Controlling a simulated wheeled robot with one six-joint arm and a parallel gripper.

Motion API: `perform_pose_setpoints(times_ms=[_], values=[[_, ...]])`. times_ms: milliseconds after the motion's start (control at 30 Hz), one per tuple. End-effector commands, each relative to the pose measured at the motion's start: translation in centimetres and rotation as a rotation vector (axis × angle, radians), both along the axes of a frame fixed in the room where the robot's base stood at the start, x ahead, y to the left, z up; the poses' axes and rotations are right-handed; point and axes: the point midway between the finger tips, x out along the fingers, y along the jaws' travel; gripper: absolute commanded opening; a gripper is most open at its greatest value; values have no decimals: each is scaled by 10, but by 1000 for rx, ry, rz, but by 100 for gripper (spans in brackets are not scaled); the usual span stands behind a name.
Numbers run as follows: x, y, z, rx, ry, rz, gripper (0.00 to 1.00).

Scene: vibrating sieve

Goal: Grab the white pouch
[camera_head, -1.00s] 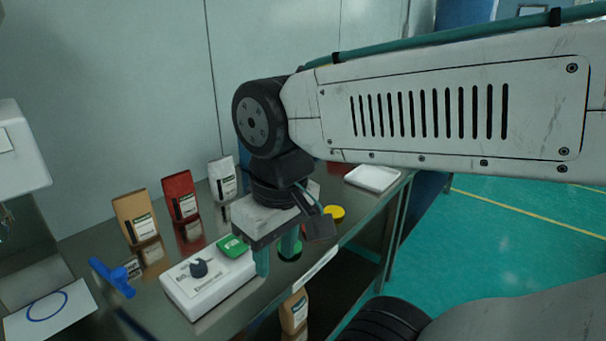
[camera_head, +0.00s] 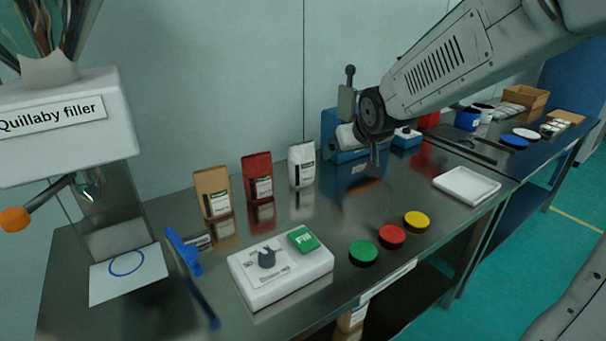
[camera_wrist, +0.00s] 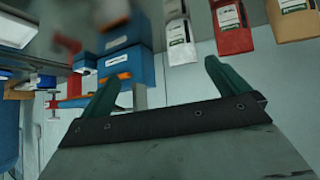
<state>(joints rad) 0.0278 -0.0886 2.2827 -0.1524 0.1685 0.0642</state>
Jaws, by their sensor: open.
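The white pouch (camera_head: 302,165) stands upright on the metal table against the back wall, right of a red pouch (camera_head: 257,176) and a brown pouch (camera_head: 212,192). In the wrist view the white pouch (camera_wrist: 180,40) shows near the top, above and between the fingers, beside the red pouch (camera_wrist: 232,28). My gripper (camera_wrist: 162,72) is open, with two green fingers apart and nothing between them. In the head view my wrist is right of the white pouch, apart from it; the fingers cannot be made out there.
Blue equipment (camera_head: 345,150) stands behind my wrist, right of the white pouch. A white control box (camera_head: 282,275), green, red and yellow discs (camera_head: 391,236) and a white tray (camera_head: 467,184) lie nearer the front. The filler (camera_head: 70,125) is at left.

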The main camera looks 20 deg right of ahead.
Motion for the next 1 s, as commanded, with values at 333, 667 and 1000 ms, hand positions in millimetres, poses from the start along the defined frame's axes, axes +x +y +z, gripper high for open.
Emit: perform_pose_setpoints(times_ms=[333,667,1000], values=[[170,15,-72,56,-436,133,100],[222,33,-135,158,-731,235,100],[248,42,-143,179,-781,252,100]])
